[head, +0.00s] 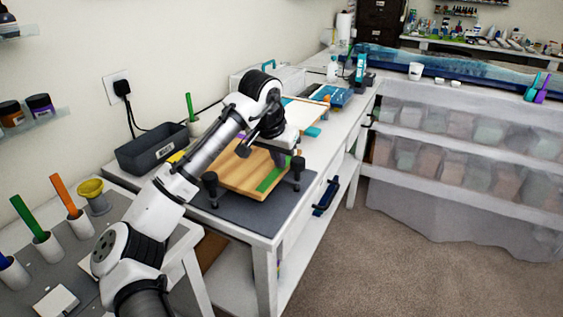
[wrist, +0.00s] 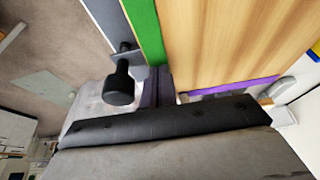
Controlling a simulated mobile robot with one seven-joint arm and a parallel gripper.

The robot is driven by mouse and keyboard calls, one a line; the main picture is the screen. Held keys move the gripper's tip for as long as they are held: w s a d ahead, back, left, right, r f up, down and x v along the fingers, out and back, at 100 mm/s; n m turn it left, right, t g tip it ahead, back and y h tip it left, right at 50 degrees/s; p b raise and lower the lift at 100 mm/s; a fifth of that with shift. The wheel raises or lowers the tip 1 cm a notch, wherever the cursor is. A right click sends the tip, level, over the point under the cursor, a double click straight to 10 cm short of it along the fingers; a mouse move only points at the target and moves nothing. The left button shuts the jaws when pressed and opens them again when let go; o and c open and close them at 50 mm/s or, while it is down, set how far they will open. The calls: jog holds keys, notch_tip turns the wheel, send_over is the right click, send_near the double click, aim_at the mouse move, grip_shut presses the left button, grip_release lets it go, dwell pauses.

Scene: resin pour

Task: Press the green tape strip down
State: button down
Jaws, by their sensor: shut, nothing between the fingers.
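The green tape strip (head: 268,180) lies along the right edge of a light wooden board (head: 242,172). In the wrist view the green strip (wrist: 146,32) runs down toward my fingertips, and the board (wrist: 220,40) fills the upper right. My gripper (head: 288,160) is shut and empty at the far end of the green strip. In the wrist view its fingers (wrist: 158,86) overlap the strip's end. I cannot tell whether they touch the tape. A purple strip (wrist: 235,87) lies along another board edge, partly hidden by my gripper.
The board rests on a dark grey mat (head: 247,212). Black knobbed posts stand beside it, one at front left (head: 210,187) and one at right (head: 298,170); a post also shows close to my fingers (wrist: 120,86). A dark bin (head: 150,152) sits left of the board.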

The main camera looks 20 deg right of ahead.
jog(key=shift+w+d+f, duration=0.1)
jog(key=shift+w+d, duration=0.1)
jog(key=shift+d, duration=0.15)
jog(key=shift+w+d+p, duration=0.65)
jog(key=shift+d+p, duration=0.15)
jog(key=shift+p, duration=0.2)
jog(key=shift+r, duration=0.2)
notch_tip(320, 180, up, 5)
jog(key=p, duration=0.5)
jog(key=shift+f, duration=0.1)
